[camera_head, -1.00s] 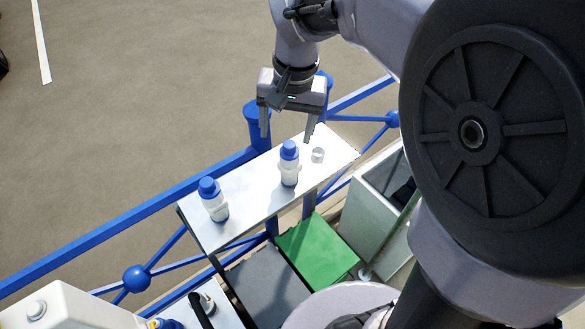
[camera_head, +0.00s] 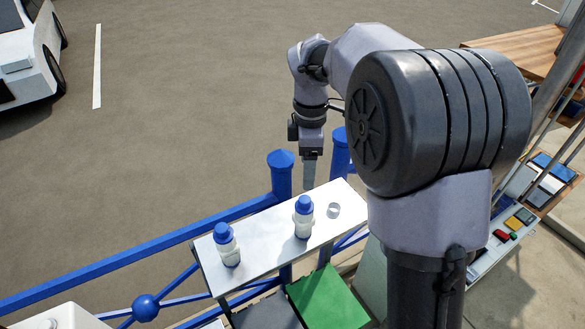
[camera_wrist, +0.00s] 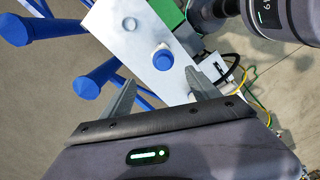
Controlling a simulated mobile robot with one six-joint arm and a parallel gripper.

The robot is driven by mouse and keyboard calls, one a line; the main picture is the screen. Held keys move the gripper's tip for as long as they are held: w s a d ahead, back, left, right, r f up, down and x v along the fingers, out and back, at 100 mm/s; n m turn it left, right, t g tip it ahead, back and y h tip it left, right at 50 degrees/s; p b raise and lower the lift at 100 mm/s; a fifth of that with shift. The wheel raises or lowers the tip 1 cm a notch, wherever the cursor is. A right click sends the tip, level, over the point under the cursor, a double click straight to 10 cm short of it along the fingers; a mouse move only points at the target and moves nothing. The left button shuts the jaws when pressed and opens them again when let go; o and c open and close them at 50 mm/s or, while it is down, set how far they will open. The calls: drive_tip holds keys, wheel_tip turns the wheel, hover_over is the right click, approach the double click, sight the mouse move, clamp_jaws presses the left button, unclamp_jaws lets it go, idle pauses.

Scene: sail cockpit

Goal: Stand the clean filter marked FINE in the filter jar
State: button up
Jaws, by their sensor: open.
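Two white bottle-like pieces with blue tops stand upright on a white shelf (camera_head: 262,238): a left one (camera_head: 227,244) and a right one (camera_head: 303,217). A small pale ring (camera_head: 333,210) lies right of the right one. No FINE marking is readable, and I cannot tell which piece is the filter or the jar. My gripper (camera_head: 309,186) is open and empty, pointing down above the shelf's back edge, behind the right piece. In the wrist view the open fingers (camera_wrist: 160,82) frame empty space just short of a blue-topped piece (camera_wrist: 163,60); the ring (camera_wrist: 130,24) lies beyond it.
Blue railing posts (camera_head: 282,175) rise behind the shelf, close to my gripper. A green panel (camera_head: 328,297) lies below the shelf's front. Coloured items (camera_head: 512,228) sit on a surface at right. The shelf between the two pieces is clear.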

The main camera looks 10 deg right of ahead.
sight(305, 197)
wheel_tip(305, 197, down, 12)
drive_tip(key=shift+a, duration=0.1)
drive_tip(key=f, duration=0.5)
drive_tip(key=shift+s+a+f, duration=0.1)
drive_tip(key=shift+s+a, duration=0.05)
drive_tip(key=shift+s, duration=0.2)
drive_tip(key=shift+w+f, duration=0.1)
drive_tip(key=shift+f, duration=0.1)
drive_tip(key=c, duration=0.4)
clamp_jaws()
drive_tip(key=shift+r, duration=0.1)
